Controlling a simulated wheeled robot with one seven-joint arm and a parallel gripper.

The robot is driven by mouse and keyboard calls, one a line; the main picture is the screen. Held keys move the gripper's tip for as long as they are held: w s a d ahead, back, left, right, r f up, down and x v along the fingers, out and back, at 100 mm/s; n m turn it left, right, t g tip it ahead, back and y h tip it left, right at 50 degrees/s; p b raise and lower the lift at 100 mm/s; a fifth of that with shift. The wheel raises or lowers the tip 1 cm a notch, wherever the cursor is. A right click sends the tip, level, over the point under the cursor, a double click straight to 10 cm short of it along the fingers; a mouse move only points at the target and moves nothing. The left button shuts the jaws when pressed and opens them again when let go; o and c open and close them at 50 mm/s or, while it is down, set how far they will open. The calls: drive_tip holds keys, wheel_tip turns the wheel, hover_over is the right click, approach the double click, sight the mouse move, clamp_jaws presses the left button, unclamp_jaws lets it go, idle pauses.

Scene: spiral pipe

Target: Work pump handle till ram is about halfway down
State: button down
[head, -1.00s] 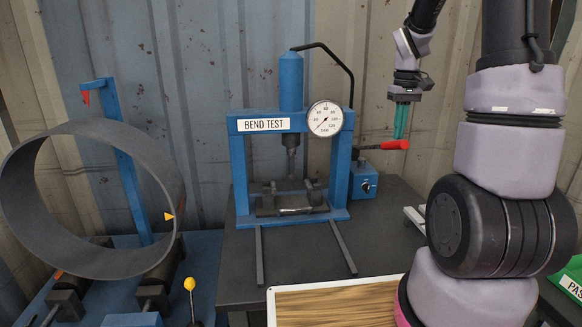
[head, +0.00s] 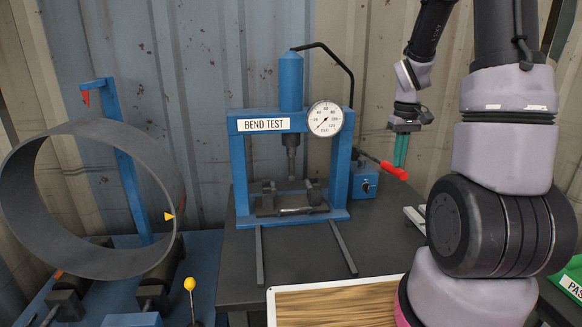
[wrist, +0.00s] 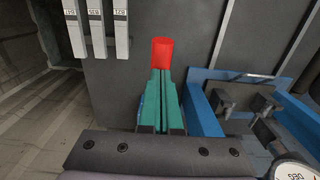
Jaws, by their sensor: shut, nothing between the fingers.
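The blue press frame (head: 240,170) marked BEND TEST stands on the dark table. Its ram (head: 291,142) hangs from the crossbeam above the bend fixture (head: 290,205), with its tip a little above the fixture. The pump (head: 363,184) sits at the press's right side. Its handle has a red grip (head: 395,171) and slopes down to the right. My gripper (head: 401,164) has green fingers, pointing down and shut, with the tips at the red grip. In the wrist view the red grip (wrist: 162,53) shows just beyond the fingertips; I cannot tell if they touch.
A round gauge (head: 325,118) is on the press's right post. A large grey pipe ring (head: 95,200) rests on rollers at left. A wooden-topped board (head: 335,305) lies in front. Labelled strips (wrist: 97,25) lie near the handle. A green PASS bin (head: 570,280) is at right.

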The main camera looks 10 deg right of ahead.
drive_tip(key=shift+s+f, duration=0.1)
drive_tip(key=shift+f, duration=3.15)
wheel_tip(320, 180, up, 16)
drive_tip(key=w, duration=0.2)
drive_tip(key=shift+w+r, duration=0.2)
drive_tip(key=shift+w, duration=0.1)
drive_tip(key=shift+f, duration=0.1)
drive_tip(key=shift+s+f, duration=0.4)
drive_tip(key=shift+f, duration=1.25)
drive_tip(key=shift+s+f, duration=0.45)
drive_tip(key=shift+f, duration=1.15)
drive_tip(key=shift+s+f, duration=0.4)
drive_tip(key=shift+f, duration=1.25)
